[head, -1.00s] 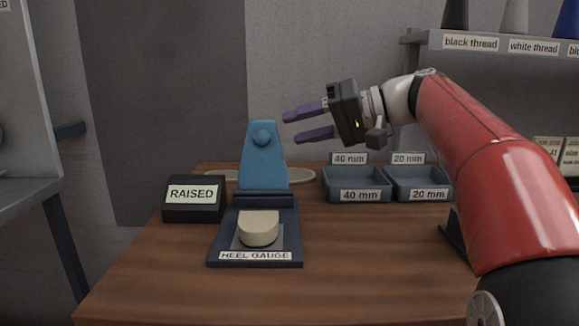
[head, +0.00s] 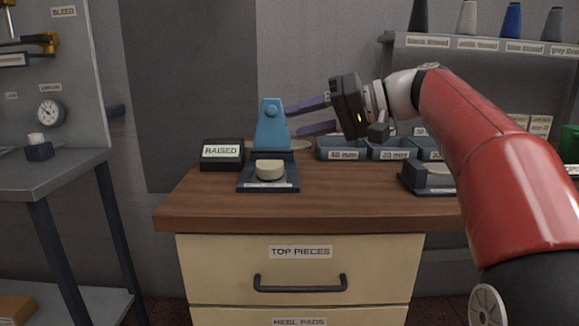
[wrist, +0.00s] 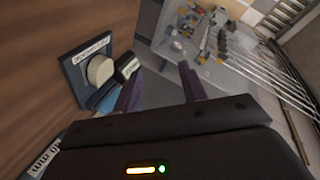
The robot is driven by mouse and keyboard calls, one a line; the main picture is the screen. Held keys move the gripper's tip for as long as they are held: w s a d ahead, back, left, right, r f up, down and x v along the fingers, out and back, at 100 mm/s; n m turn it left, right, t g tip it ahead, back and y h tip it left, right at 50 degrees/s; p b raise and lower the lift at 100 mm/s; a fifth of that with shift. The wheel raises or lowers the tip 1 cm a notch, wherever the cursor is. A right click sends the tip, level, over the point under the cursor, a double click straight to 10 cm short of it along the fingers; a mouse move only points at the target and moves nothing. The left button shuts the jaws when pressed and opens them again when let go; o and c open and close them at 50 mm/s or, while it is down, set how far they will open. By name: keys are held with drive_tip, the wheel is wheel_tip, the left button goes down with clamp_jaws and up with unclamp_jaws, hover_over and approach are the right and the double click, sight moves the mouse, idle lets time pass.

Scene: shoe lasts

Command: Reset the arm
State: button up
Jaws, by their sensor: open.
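My gripper (head: 312,117) is open, with two purple fingers spread and pointing left in the head view. Nothing shows between the fingers, which also appear in the wrist view (wrist: 158,88). My red arm reaches in from the right, above the wooden bench (head: 335,205). In the head view the fingertips lie at the edge of the blue upright part (head: 270,128) of the heel gauge (head: 268,186); I cannot tell whether they touch. A cream round piece (head: 270,170) sits on the gauge's base, and it also shows in the wrist view (wrist: 100,69).
A black block marked RAISED (head: 221,154) stands left of the gauge. Blue-grey bins (head: 342,154) line the back right. A dark stand (head: 425,183) is partly behind my arm. Below is a shut TOP PIECES drawer (head: 300,268). A thread shelf (head: 480,42) hangs behind.

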drive_tip(key=s+d+f+m+h, duration=0.1)
drive_tip(key=s+d+f+h, duration=0.3)
drive_tip(key=s+f, duration=0.4)
drive_tip(key=s+d+f+m+t+h, duration=0.1)
drive_tip(key=s+d+f+h, duration=0.3)
drive_tip(key=s+f, duration=0.5)
drive_tip(key=s+d+f+m+h, duration=0.2)
drive_tip(key=s+d+f+h, duration=0.2)
drive_tip(key=f, duration=1.1)
drive_tip(key=s+h, duration=0.2)
drive_tip(key=s, duration=0.2)
drive_tip(key=shift+s+d+t, duration=0.15)
drive_tip(key=shift+d+t, duration=0.05)
drive_tip(key=shift+t, duration=0.2)
